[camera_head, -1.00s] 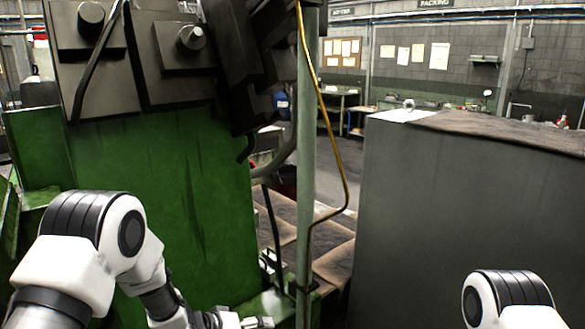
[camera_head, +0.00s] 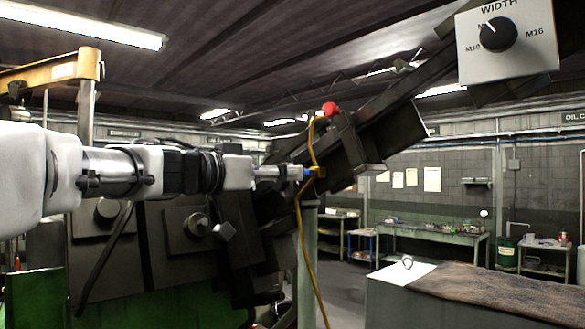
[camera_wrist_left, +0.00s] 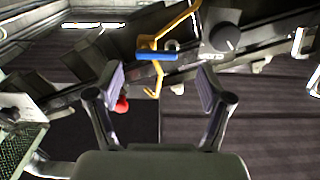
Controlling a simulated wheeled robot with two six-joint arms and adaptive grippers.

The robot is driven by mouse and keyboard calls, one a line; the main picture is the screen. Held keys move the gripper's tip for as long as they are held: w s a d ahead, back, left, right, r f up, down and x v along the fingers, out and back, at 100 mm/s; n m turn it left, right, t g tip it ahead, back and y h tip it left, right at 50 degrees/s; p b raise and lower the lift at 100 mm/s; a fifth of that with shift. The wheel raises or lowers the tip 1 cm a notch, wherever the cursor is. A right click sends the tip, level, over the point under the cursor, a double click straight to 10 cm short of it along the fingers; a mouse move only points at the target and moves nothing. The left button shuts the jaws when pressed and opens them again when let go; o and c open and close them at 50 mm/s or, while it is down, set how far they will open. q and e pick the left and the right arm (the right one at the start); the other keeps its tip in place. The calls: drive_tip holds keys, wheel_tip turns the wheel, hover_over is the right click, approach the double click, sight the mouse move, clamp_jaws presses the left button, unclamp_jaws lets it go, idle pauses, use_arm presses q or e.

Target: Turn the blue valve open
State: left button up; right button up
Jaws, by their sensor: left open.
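The blue valve handle (camera_head: 309,171) is small in the head view, on a brass-yellow fitting (camera_head: 319,172) by the yellow pipe. In the left wrist view the blue handle (camera_wrist_left: 157,56) is a short bar lying crosswise beyond the fingertips, between the two fingers' lines. My left gripper (camera_head: 290,172) reaches in level from the left, its tips close to the valve. In the left wrist view my left gripper (camera_wrist_left: 161,80) is open with nothing between its fingers. I cannot tell whether it touches the handle. My right gripper is not in view.
A red knob (camera_head: 329,108) stands above the valve. A dark sloping machine beam (camera_head: 375,100) runs behind it, with a WIDTH dial panel (camera_head: 507,45) at upper right. The yellow pipe (camera_head: 305,240) hangs below. A grey cabinet (camera_head: 450,305) stands at lower right.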

sight(304, 172)
use_arm(q)
drive_tip(key=x, duration=0.3)
drive_tip(key=shift+s+d+r+p, duration=0.1)
drive_tip(key=shift+d+r+p, duration=0.1)
drive_tip(key=shift+d+p, duration=0.2)
drive_tip(key=shift+a+f, duration=0.1)
drive_tip(key=shift+a, duration=0.05)
drive_tip(key=c, duration=1.2)
drive_tip(key=shift+o, duration=0.2)
